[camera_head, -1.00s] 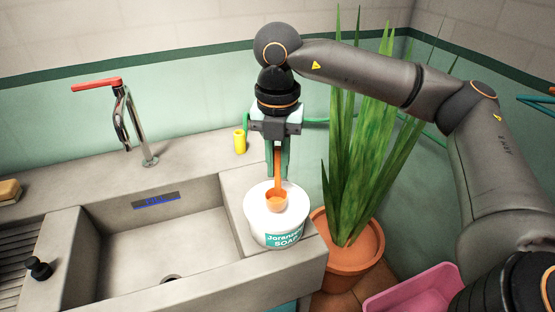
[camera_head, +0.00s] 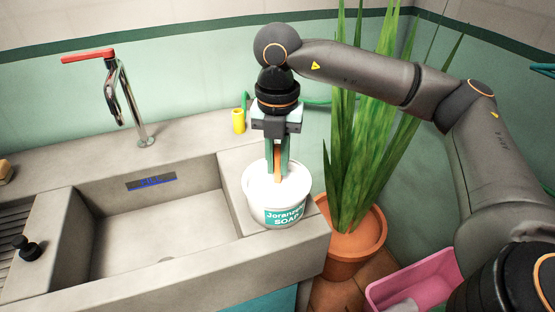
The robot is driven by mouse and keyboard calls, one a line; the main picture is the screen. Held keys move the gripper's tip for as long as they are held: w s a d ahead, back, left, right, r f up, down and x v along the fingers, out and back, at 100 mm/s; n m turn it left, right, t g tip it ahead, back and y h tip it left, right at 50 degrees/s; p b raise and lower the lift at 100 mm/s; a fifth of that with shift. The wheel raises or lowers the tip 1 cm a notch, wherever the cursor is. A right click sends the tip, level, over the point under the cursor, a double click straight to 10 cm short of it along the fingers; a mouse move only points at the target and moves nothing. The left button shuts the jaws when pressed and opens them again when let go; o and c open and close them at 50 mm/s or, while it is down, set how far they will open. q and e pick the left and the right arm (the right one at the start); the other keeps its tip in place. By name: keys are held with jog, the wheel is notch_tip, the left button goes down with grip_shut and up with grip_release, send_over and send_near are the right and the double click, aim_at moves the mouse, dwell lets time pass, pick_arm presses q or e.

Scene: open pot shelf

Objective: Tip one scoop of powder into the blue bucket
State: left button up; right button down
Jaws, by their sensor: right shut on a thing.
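My right gripper (camera_head: 277,172) points straight down and is shut on the orange scoop (camera_head: 277,178), of which only a short piece of the handle shows. The scoop's bowl is hidden, apparently sunk in the white powder (camera_head: 292,182). The powder is in the white soap tub (camera_head: 284,216) with a teal label, standing on the right end of the sink counter. No blue bucket can be made out for sure. A teal-blue surface (camera_head: 262,303) shows below the counter's front edge; I cannot tell what it is. My left gripper is not in view.
The sink basin (camera_head: 150,225) and red-handled tap (camera_head: 118,95) are left of the tub. A yellow cylinder (camera_head: 239,121) stands behind it. A potted plant (camera_head: 350,238) is close on the right. A pink bin (camera_head: 430,283) is on the floor at lower right.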

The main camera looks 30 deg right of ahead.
aim_at(277, 147)
notch_tip(277, 147, up, 4)
jog(key=p, duration=0.2)
jog(key=shift+f+p, duration=0.2)
jog(key=shift+p, duration=0.2)
notch_tip(277, 147, up, 2)
jog(key=shift+r+p, duration=0.25)
jog(key=shift+p, duration=0.7)
jog(key=shift+r+p, duration=0.65)
jog(key=shift+r, duration=0.2)
jog(key=shift+r+p, duration=0.45)
jog(key=shift+r, duration=0.2)
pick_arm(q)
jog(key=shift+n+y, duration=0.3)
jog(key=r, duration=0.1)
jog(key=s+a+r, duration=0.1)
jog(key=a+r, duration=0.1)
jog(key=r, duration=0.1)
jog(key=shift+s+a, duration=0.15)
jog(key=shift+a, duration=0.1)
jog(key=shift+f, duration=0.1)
